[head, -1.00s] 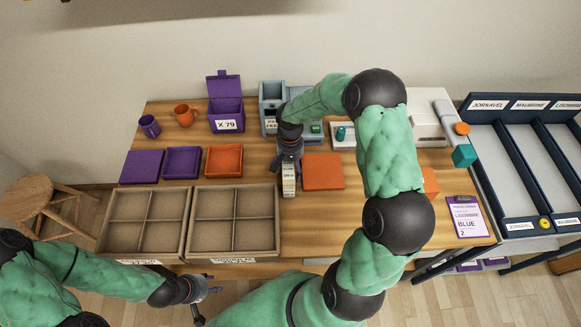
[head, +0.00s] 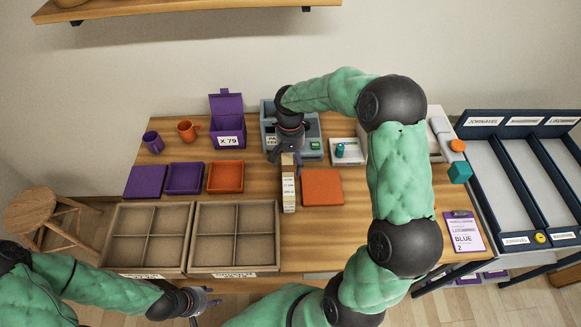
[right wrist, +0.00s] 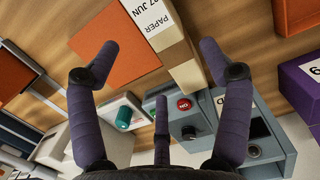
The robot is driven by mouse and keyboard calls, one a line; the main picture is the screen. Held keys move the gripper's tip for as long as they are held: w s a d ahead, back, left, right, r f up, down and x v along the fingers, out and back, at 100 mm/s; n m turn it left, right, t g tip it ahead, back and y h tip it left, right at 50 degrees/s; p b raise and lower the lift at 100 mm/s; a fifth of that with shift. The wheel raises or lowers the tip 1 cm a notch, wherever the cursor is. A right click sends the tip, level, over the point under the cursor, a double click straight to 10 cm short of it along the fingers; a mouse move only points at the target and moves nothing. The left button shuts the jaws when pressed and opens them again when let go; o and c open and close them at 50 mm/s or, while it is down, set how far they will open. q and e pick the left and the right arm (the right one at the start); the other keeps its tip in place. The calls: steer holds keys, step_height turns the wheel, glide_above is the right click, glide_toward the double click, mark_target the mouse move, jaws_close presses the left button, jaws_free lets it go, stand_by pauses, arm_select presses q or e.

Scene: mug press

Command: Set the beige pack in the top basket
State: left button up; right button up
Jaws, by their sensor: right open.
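The beige pack (head: 288,195) is a narrow box with a white label, standing on the table left of a flat orange square. It also shows in the right wrist view (right wrist: 182,62), its label reading "PAPER 27 JUN". My right gripper (head: 288,152) is open and empty, just behind the pack's far end in the head view. In the right wrist view its spread fingers (right wrist: 158,48) have the pack's near end between them, closer to the right finger; I cannot tell whether they touch. My left gripper (head: 207,300) looks open and empty before the table's front edge. No top basket is clearly recognisable.
A wooden shelf (head: 190,10) crosses the upper left, with something cut off on it. A grey machine (head: 312,148) stands behind my right gripper. Orange (head: 322,188) and purple trays, two divided boxes (head: 235,268), mugs and a purple bin (head: 227,125) crowd the table.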

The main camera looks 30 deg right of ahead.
mark_target(291, 177)
steer(key=shift+o, duration=0.2)
steer(key=shift+r, duration=0.2)
steer(key=shift+s+b, duration=0.15)
steer(key=shift+b, duration=0.2)
steer(key=t+h+b, duration=0.1)
steer(key=s+t+h+b, duration=0.1)
steer(key=b, duration=0.1)
steer(key=s+t+b, duration=0.1)
steer(key=shift+s+a+f+h+b, duration=0.2)
steer(key=shift+a+f+h+b, duration=0.15)
steer(key=shift+a+h, duration=0.05)
steer(key=shift+s+a+t+b, duration=0.4)
steer(key=shift+a+t+b, duration=0.25)
steer(key=shift+t, duration=0.35)
steer(key=b+x, duration=0.3)
steer(key=x, duration=0.7)
steer(key=shift+w+d+f, duration=0.2)
steer(key=shift+f, duration=0.15)
steer(key=shift+r, duration=0.1)
steer(key=shift+c, duration=0.3)
jaws_close()
steer(key=shift+r, duration=0.1)
